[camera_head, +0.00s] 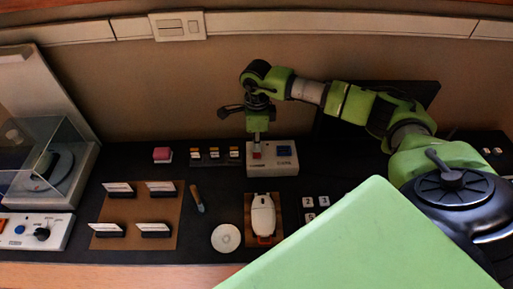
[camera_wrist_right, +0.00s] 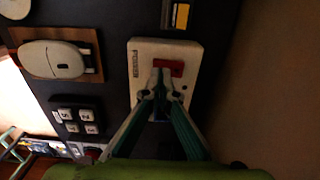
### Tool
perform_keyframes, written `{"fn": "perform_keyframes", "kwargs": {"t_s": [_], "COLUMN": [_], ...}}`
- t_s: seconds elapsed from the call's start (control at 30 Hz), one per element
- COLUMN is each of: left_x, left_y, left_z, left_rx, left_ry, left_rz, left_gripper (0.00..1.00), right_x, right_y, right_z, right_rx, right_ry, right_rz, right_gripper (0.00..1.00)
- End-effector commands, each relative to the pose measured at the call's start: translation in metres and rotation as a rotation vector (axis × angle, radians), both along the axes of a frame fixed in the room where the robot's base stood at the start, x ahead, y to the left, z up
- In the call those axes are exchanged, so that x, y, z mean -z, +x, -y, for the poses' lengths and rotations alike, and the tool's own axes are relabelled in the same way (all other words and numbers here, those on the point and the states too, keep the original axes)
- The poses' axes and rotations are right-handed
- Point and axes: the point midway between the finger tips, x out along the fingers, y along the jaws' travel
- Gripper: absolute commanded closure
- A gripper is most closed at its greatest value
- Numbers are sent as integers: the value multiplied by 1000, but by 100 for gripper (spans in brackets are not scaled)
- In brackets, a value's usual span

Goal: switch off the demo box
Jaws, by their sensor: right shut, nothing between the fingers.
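The demo box, a small white box (camera_head: 272,171), stands on the black table near the back wall. It has a red switch (camera_head: 257,155) on its left and a blue part (camera_head: 284,150) on its right. My right gripper (camera_head: 257,147) points down over the red switch, shut and empty. In the right wrist view the white box (camera_wrist_right: 145,55) lies under the fingers, and the tips (camera_wrist_right: 158,82) are at the edge of the red switch (camera_wrist_right: 172,67). I cannot tell whether they touch it. My left gripper is not in view.
A computer mouse (camera_head: 263,215) on a brown board stands in front of the box, with a white disc (camera_head: 226,238) beside it. White keys (camera_head: 308,202) lie to the right. Several small blocks (camera_head: 214,154) stand left of the box. Another control panel (camera_head: 30,231) is far left.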

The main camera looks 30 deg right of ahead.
Motion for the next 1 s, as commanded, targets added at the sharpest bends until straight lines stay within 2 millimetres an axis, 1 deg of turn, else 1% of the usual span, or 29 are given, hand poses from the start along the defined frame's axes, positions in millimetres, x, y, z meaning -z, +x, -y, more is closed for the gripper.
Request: {"fn": "perform_keyframes", "kwargs": {"t_s": [0.03, 0.53, 0.63, 1.0], "left_x": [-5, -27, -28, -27], "left_y": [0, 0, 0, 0], "left_z": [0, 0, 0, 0], "left_rx": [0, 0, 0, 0], "left_ry": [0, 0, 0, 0], "left_rz": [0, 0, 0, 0], "left_gripper": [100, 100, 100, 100], "right_x": [-7, -46, -49, -48], "right_y": [0, 0, 0, 0], "right_z": [0, 0, 0, 0], "right_rx": [0, 0, 1, 0], "right_ry": [-1, 0, 0, 0], "right_rz": [1, 0, 0, 0], "right_gripper": [100, 100, 100, 100]}}
